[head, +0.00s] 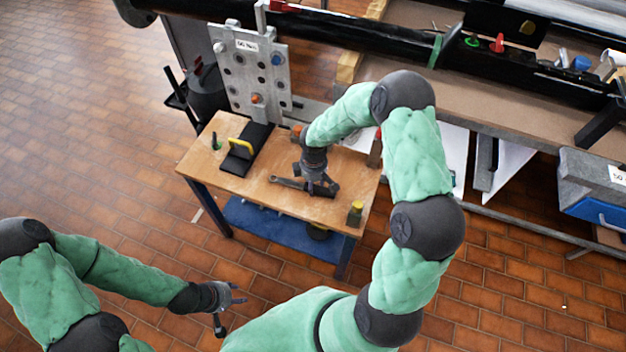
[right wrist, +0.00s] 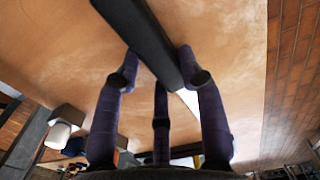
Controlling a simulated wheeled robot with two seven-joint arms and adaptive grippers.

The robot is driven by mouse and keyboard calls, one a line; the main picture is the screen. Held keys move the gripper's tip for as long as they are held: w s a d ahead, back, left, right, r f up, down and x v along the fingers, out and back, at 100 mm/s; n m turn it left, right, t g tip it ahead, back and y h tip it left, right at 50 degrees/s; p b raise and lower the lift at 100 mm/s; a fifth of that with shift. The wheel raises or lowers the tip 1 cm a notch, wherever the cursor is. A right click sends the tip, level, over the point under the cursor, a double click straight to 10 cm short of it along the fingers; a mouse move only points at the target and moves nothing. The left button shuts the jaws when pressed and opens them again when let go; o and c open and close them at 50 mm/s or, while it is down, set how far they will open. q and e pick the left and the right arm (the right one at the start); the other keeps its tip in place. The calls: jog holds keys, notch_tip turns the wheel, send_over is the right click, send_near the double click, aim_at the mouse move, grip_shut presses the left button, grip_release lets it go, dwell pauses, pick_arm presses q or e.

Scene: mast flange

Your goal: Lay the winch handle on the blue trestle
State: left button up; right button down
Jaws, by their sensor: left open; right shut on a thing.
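The winch handle looks to be the dark bar (head: 287,183) over the wooden top of the blue-legged stand, likely the blue trestle (head: 250,192). In the right wrist view, the dark bar (right wrist: 145,38) runs between my fingers. My right gripper (head: 322,188) points down and is shut on this bar near its right end. The bar is low over the wood; I cannot tell whether it touches. The fingers hide part of it. My left gripper (head: 232,305) is open and empty, over the floor left of the stand.
A black pad with a yellow handle (head: 241,148) and a small green item (head: 215,142) are on the left of the top. A yellow-green cylinder (head: 355,213) stands at the front right corner. A grey perforated plate (head: 250,75) rises behind. The front middle is bare.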

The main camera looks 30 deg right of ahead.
jog(key=shift+f, duration=0.25)
jog(key=c, duration=0.8)
grip_release()
jog(key=shift+o, duration=0.2)
notch_tip(320, 180, up, 10)
jog(key=p, duration=0.4)
jog(key=s+a+f+m+y, duration=0.4)
jog(key=s+a+f+m, duration=0.7)
jog(key=s+a+f, duration=0.3)
jog(key=s+a, duration=0.3)
jog(key=s, duration=0.1)
jog(key=shift+s+a+f, duration=0.25)
jog(key=shift+a+f, duration=0.05)
jog(key=shift+a, duration=0.05)
